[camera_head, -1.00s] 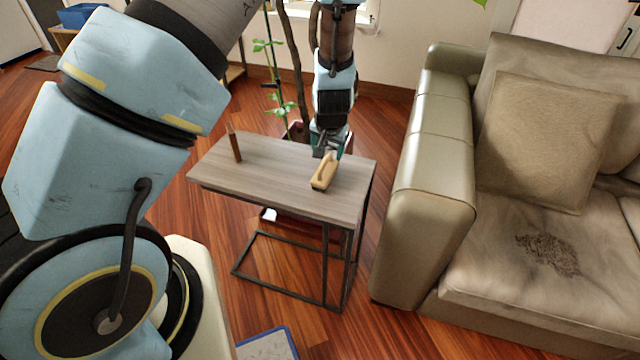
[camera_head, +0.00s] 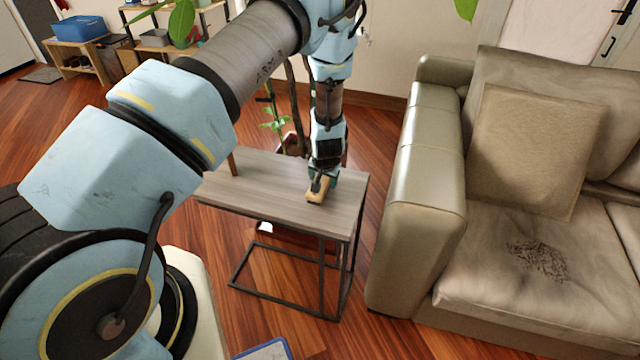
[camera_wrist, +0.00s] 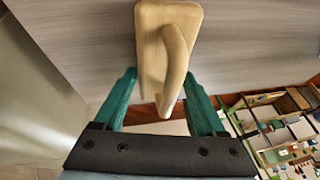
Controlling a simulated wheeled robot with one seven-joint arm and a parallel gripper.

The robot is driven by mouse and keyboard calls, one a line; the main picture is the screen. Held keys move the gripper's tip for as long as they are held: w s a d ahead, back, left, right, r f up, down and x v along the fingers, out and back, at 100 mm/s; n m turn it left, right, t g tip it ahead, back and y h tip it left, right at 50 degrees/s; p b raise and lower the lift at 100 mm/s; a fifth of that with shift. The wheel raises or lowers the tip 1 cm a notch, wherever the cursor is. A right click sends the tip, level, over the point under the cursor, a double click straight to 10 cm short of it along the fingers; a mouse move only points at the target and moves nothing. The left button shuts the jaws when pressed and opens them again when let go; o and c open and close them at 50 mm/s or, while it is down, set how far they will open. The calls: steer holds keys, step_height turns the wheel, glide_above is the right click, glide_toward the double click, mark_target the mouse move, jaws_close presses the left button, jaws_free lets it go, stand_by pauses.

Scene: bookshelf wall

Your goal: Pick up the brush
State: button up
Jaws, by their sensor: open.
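The brush (camera_head: 317,194) lies on the small grey wood-topped side table (camera_head: 275,201), near its right end. In the wrist view the brush (camera_wrist: 151,50) shows a light wooden block with a curved raised handle. My gripper (camera_head: 322,184) is over the brush and hides part of it in the head view. In the wrist view my gripper (camera_wrist: 158,85) is open, with one green finger on each side of the lower part of the brush. I see a gap between the left finger and the block; contact on the right is unclear.
A brown upright object (camera_head: 232,165) stands at the table's left end, partly hidden by my arm. A beige sofa (camera_head: 425,190) stands close to the right of the table. A potted plant (camera_head: 275,122) is behind the table.

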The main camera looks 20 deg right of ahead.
steer(key=shift+w+f, duration=0.15)
steer(key=shift+f, duration=0.2)
steer(key=c, duration=1.1)
steer(key=shift+d+r, duration=0.1)
steer(key=shift+r, duration=0.05)
step_height(320, 180, up, 10)
steer(key=shift+f+b, duration=0.1)
steer(key=shift+b, duration=1.1)
